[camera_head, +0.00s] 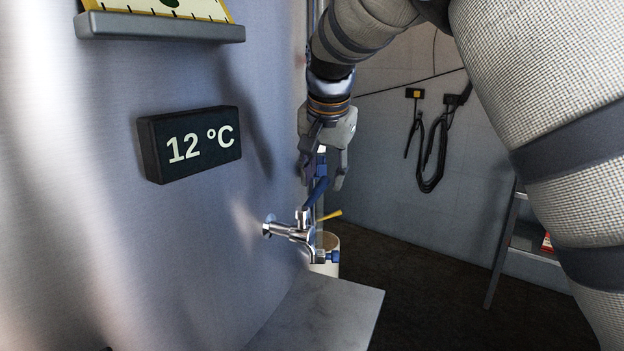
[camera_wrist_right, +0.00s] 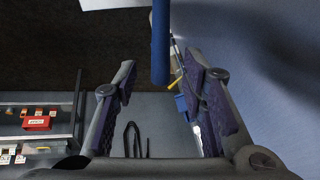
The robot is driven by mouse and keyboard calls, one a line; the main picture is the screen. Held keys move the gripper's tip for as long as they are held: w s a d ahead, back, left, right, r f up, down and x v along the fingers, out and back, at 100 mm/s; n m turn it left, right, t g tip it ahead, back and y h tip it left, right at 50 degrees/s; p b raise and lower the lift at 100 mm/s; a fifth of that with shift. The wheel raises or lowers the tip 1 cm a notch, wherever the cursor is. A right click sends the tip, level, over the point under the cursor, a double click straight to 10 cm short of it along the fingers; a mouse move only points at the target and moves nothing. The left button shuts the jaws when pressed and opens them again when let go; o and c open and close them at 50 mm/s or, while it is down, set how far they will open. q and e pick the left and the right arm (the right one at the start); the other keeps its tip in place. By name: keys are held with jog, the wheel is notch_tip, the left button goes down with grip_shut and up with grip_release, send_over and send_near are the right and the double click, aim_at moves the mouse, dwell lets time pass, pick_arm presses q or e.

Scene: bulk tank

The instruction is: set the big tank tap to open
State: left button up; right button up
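The chrome tank tap (camera_head: 290,231) sticks out from the steel tank wall. Its blue lever (camera_head: 318,190) rises up from the tap body, leaning slightly right. The lever also shows in the right wrist view (camera_wrist_right: 160,45) at the top centre. My right gripper (camera_head: 323,172) comes down from above, with its fingers around the upper part of the lever. In the right wrist view the fingers (camera_wrist_right: 160,78) are spread apart, with gaps on both sides of the lever. Whether one finger touches it, I cannot tell. My left gripper is not in view.
A small yellow handle (camera_head: 328,216) and a blue-ended fitting (camera_head: 327,257) sit close by the tap. A white container (camera_head: 330,241) stands behind it. A grey ledge (camera_head: 325,310) lies below. The display box (camera_head: 190,142) reads 12 °C. Black cables (camera_head: 431,150) hang on the back wall.

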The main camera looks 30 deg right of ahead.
jog(key=shift+x, duration=0.9)
grip_shut()
